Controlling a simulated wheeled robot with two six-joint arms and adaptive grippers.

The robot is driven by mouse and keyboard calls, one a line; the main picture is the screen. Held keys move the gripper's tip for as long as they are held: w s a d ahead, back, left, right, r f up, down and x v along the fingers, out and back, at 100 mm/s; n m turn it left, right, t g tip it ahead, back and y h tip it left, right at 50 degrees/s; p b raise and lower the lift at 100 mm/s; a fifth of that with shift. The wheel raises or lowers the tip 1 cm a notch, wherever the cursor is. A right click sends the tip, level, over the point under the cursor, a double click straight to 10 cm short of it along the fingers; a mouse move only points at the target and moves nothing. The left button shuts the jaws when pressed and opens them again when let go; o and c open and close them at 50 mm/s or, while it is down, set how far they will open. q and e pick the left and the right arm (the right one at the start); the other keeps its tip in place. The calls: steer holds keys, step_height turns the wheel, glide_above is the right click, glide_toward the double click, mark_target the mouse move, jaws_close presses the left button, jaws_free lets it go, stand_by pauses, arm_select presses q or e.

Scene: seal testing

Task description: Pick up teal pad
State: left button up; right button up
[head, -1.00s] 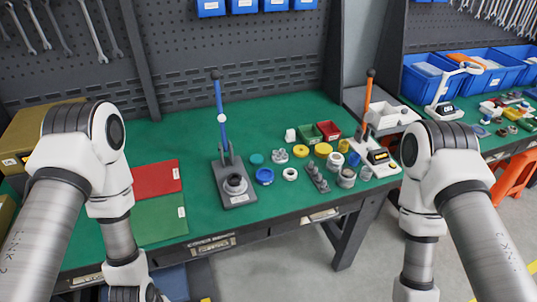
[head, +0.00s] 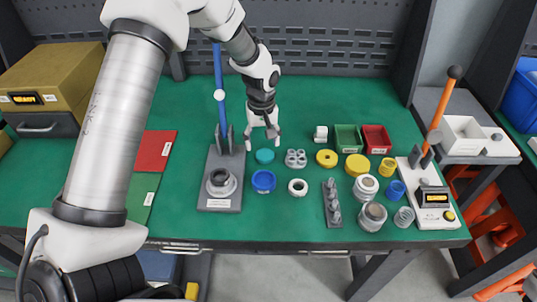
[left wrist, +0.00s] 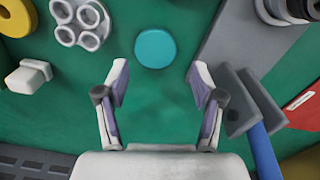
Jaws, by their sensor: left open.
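The teal pad (head: 265,156) is a small flat round disc lying on the green table. It also shows in the left wrist view (left wrist: 155,48), at the top centre, just beyond the fingertips. My left gripper (head: 258,147) is open and points down beside the pad on its far side. In the left wrist view its two fingers (left wrist: 158,85) are spread wide with bare green table between them. The pad is clear of both fingers. My right gripper does not show.
A lever press with a blue handle (head: 220,95) stands close left of my left gripper. A blue ring (head: 263,181), a grey four-hole part (head: 296,158) and a white ring (head: 298,187) lie near the pad. Red and green bins (head: 376,139) stand to the right.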

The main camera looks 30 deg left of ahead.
mark_target(265, 152)
arm_select(q)
steer(key=f, duration=0.2)
steer(key=w+f, duration=0.1)
steer(key=f, duration=0.1)
steer(key=shift+d+f, duration=0.1)
steer(key=shift+f, duration=0.25)
steer(key=shift+s+r, duration=0.15)
steer(key=shift+s, duration=0.05)
steer(key=shift+r, duration=0.1)
steer(key=c, duration=0.9)
steer(key=shift+o, duration=0.2)
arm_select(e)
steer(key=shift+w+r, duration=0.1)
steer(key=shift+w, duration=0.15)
